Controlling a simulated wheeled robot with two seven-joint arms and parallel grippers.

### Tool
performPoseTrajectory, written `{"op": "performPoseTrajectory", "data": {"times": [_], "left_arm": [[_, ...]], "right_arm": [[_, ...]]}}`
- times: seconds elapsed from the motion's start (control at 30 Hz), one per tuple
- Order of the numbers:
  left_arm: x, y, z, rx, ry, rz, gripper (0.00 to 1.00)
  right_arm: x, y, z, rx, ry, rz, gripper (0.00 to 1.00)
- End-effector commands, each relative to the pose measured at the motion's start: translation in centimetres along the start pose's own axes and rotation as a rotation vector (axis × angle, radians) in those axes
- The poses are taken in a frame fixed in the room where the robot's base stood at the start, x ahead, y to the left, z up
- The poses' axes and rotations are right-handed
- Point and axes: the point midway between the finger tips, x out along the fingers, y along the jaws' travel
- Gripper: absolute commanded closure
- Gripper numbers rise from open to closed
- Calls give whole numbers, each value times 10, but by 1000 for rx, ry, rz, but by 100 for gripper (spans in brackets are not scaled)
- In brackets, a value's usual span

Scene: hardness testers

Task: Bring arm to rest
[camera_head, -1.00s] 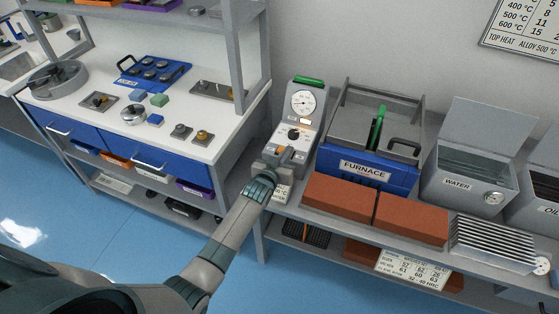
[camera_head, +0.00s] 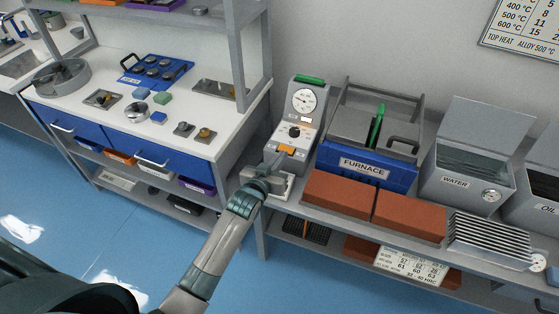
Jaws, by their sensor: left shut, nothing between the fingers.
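My left arm comes in from the bottom and reaches up to the front of the grey control unit with a round dial (camera_head: 304,101). My left gripper (camera_head: 284,160) is shut and empty, just in front of the unit's lower face. An orange part (camera_head: 287,149) shows right by the fingertips; I cannot tell whether they touch it. A dark knob sits above it on the unit. My right gripper is not in view.
The furnace (camera_head: 365,163) stands right of the unit, with red-brown bricks (camera_head: 338,194) in front. The water tank (camera_head: 468,184) is further right. A white bench (camera_head: 90,122) with blue drawers is at left. Blue floor lies open in front.

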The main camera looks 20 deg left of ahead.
Motion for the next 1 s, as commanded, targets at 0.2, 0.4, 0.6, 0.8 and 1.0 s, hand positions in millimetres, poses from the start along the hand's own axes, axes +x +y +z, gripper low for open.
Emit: {"op": "performPoseTrajectory", "data": {"times": [0.2, 0.4, 0.6, 0.8, 1.0], "left_arm": [[-8, 0, -1, 0, 1, 0, 100], [-8, 0, -1, 0, 1, 0, 100], [-8, 1, 0, 0, 1, 0, 100], [-12, 0, 4, 3, -13, -2, 100], [-44, 0, 34, 25, -126, -18, 100]], "right_arm": [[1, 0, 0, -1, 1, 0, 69], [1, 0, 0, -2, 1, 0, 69], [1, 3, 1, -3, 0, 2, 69], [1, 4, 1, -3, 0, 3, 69], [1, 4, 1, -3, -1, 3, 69]]}}
